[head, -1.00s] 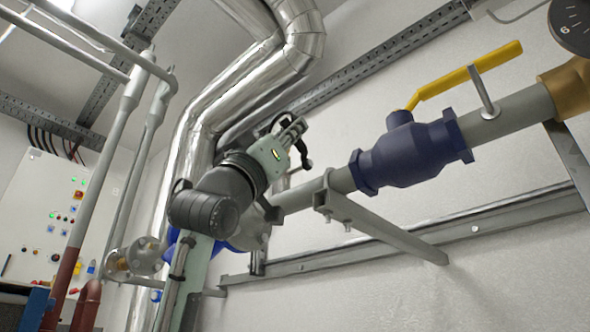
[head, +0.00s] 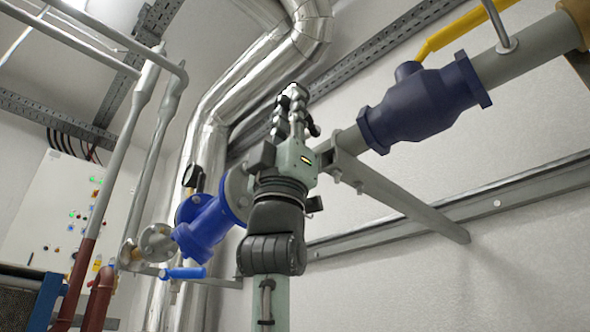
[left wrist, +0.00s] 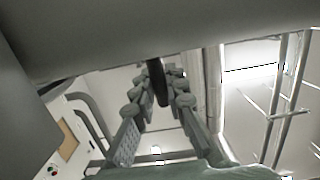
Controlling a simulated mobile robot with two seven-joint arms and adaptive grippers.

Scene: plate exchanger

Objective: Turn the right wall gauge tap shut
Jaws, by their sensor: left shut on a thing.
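My left gripper (head: 294,95) points up in front of the shiny pipe and the wall. In the left wrist view its two fingers (left wrist: 159,92) meet around a dark narrow piece (left wrist: 161,82). It may be the tap's handle, but its shape is mostly hidden by the fingers and I cannot be sure. In the head view the fingers cover that spot, and no gauge can be made out beside them. My right gripper is in neither view.
A grey pipe with a blue valve (head: 420,105) and yellow lever (head: 470,28) runs right of my gripper. A wall bracket (head: 400,200) juts out below. A blue fitting (head: 208,228) with a small dark gauge (head: 193,177) is left of my arm. Shiny pipe (head: 215,110) stands behind.

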